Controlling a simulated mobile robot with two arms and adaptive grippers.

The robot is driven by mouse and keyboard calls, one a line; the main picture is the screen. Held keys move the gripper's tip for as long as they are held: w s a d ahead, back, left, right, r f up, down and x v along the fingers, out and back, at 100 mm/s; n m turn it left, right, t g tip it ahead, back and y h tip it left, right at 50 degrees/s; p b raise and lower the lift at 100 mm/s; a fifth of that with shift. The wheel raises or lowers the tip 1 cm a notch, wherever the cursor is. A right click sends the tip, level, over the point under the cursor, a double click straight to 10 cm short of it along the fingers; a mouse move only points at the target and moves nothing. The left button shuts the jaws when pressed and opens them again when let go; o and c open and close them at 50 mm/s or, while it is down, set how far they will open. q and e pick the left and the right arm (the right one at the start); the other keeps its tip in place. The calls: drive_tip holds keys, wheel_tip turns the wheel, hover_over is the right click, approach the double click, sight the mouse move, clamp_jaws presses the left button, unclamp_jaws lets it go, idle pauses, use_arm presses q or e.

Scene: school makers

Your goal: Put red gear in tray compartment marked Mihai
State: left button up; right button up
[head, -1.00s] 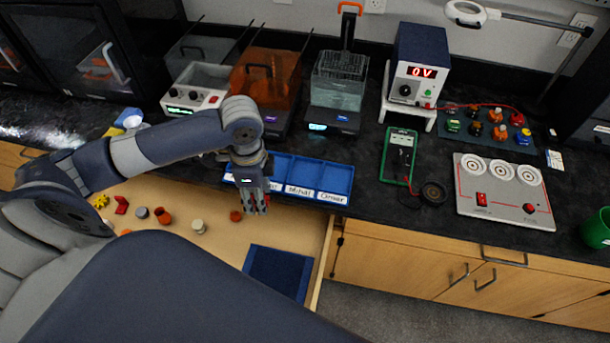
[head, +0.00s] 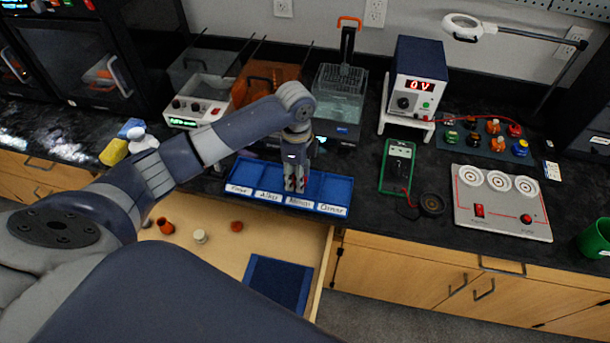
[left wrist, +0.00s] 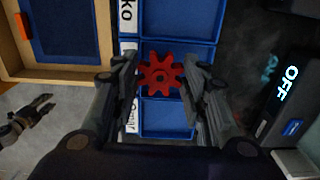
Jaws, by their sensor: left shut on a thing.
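The blue tray (head: 338,188) lies on the black counter, with a row of name labels along its front edge. The label Mihai (head: 299,202) is third from the left, and Omar (head: 331,209) is at the right end. My left gripper (head: 295,186) is over the Mihai compartment, pointing down. In the left wrist view the gripper (left wrist: 161,76) is shut on the red gear (left wrist: 161,74), one finger on each side. The gear appears above the tray; its exact height is unclear. The fingers and gear cover part of the labels there.
An open wooden drawer (head: 225,262) below the tray holds an orange part (head: 165,226), a whitish part (head: 200,236) and a blue mat (head: 277,283). A green multimeter (head: 397,168) lies right of the tray. A tank device (head: 340,100) stands behind it.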

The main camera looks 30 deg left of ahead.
use_arm(q)
drive_tip(key=shift+w+d, duration=0.3)
drive_tip(key=shift+w, duration=0.35)
drive_tip(key=shift+w+d, duration=0.25)
drive_tip(key=shift+w, duration=0.35)
drive_tip(key=shift+a+f+p, duration=0.1)
drive_tip(key=shift+f+p, duration=0.4)
drive_tip(key=shift+f, duration=1.4)
drive_tip(key=o, duration=0.5)
drive_tip(key=shift+f, duration=0.1)
wheel_tip(320, 180, up, 12)
drive_tip(key=shift+r+b, duration=0.2)
drive_tip(key=shift+b, duration=0.3)
drive_tip(key=shift+f, duration=0.1)
